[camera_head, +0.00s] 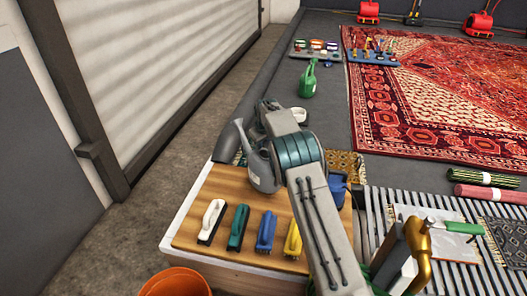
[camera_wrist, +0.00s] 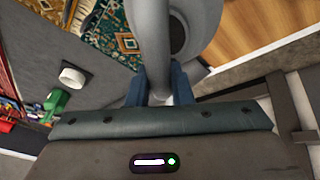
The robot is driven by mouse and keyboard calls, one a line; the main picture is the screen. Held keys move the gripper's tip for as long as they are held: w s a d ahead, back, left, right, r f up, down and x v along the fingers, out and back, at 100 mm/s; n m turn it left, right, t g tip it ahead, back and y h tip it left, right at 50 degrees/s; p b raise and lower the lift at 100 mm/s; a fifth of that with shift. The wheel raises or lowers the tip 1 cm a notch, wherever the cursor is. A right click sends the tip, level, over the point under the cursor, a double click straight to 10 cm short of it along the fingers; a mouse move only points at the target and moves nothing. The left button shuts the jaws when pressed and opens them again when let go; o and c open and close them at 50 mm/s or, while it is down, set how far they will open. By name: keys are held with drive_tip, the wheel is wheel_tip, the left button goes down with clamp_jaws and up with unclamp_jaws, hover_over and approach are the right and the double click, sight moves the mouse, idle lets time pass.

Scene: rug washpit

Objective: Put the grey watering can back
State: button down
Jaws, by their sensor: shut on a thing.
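The grey watering can (camera_head: 232,142) is at the far left corner of the wooden-topped table (camera_head: 188,232), partly hidden by my arm. In the wrist view the can (camera_wrist: 190,25) fills the top middle, with its handle running down between my fingers. My gripper (camera_wrist: 158,86) is shut on this handle. In the head view my wrist hides the grip. The wooden top also shows at the upper right of the wrist view (camera_wrist: 255,25). I cannot tell whether the can touches the table or hangs above it.
White, teal, blue and yellow brushes (camera_head: 238,228) line the table's front. An orange bucket (camera_head: 176,282) stands before it. A green watering can (camera_head: 308,82) and a white round item (camera_head: 299,115) stand beyond. A large red rug (camera_head: 440,100) lies right. The left floor strip is clear.

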sight(264, 154)
drive_tip(key=shift+f+b, duration=0.65)
drive_tip(key=shift+f, duration=1.25)
drive_tip(key=c, duration=1.3)
unclamp_jaws()
drive_tip(key=shift+f, duration=0.1)
drive_tip(key=shift+r, duration=0.35)
drive_tip(key=p+v, duration=0.2)
drive_tip(key=v, duration=0.9)
drive_tip(key=shift+s+r+p, duration=0.25)
drive_tip(key=shift+r+p, duration=0.05)
drive_tip(key=shift+p, duration=0.05)
